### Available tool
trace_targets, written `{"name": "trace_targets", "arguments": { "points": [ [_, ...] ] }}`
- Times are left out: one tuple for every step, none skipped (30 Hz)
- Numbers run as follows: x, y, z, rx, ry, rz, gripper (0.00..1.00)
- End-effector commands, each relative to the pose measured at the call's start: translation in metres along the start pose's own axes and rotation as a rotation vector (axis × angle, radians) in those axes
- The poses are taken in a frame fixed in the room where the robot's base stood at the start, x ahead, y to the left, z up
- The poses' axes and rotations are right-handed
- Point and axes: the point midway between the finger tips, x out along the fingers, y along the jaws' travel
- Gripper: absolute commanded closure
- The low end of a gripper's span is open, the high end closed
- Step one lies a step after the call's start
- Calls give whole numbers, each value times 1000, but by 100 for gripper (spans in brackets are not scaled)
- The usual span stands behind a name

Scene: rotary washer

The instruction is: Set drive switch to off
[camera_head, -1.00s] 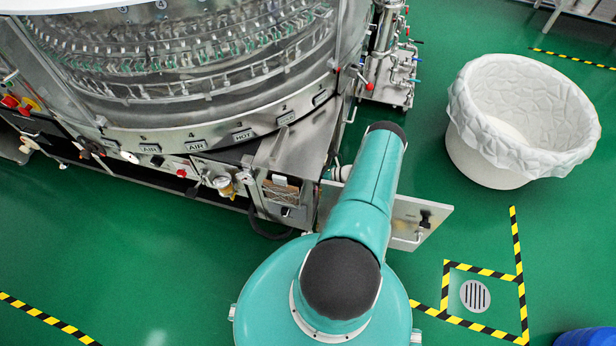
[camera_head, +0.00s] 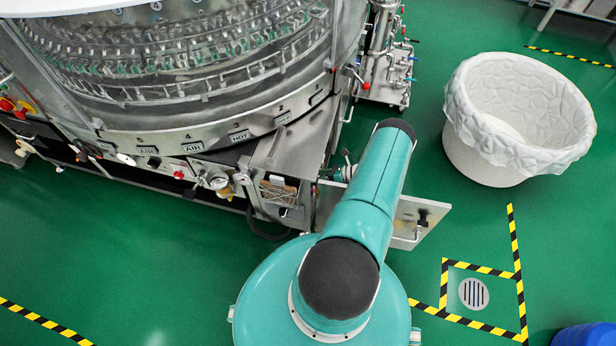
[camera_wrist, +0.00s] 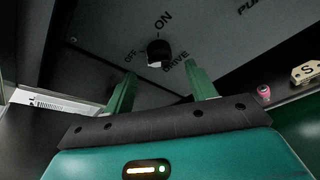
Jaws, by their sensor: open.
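The drive switch (camera_wrist: 157,53) is a small black knob on a dark grey panel (camera_wrist: 110,28) in the wrist view. The words OFF, ON and DRIVE are printed around it: OFF to its left, ON above, DRIVE at lower right. A pale face shows at the knob's lower end; which mark it is set to I cannot tell for sure. My gripper (camera_wrist: 159,68) is open, with its two green fingers apart, one to the lower left and one to the lower right of the knob. Nothing is between the fingers except the view of the knob, and I see no contact. In the head view my arm hides the switch.
The rotary washer (camera_head: 190,85) fills the upper left. An open cabinet door (camera_head: 408,220) stands right beside my arm. A lined white bin (camera_head: 485,165) is at the right. Green floor is clear at lower left. A small pink part (camera_wrist: 263,91) lies right of my fingers.

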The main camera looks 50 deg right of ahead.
Motion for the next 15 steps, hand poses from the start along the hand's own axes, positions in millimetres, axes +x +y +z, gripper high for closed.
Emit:
{"name": "trace_targets", "arguments": {
  "points": [
    [-13,-1,1,0,-1,-4,44],
    [-20,-1,1,0,-1,-4,44],
    [-29,-1,0,0,0,-4,44],
    [-36,0,0,0,0,-2,44],
    [-42,0,0,0,-1,-3,44],
    [-51,-1,0,-1,-1,-4,44],
    [-56,-1,0,-1,-1,-3,44],
    [-62,0,0,-1,0,-2,44],
    [-69,0,0,-1,0,-3,44],
    [-73,-1,0,-1,0,-3,44],
    [-77,0,0,-1,0,-3,44],
    [-80,0,0,-1,-1,-2,44],
    [-83,0,0,-1,-1,-1,44],
    [-85,0,0,-1,-1,0,44],
    [-87,0,0,0,0,0,44]
  ]
}}
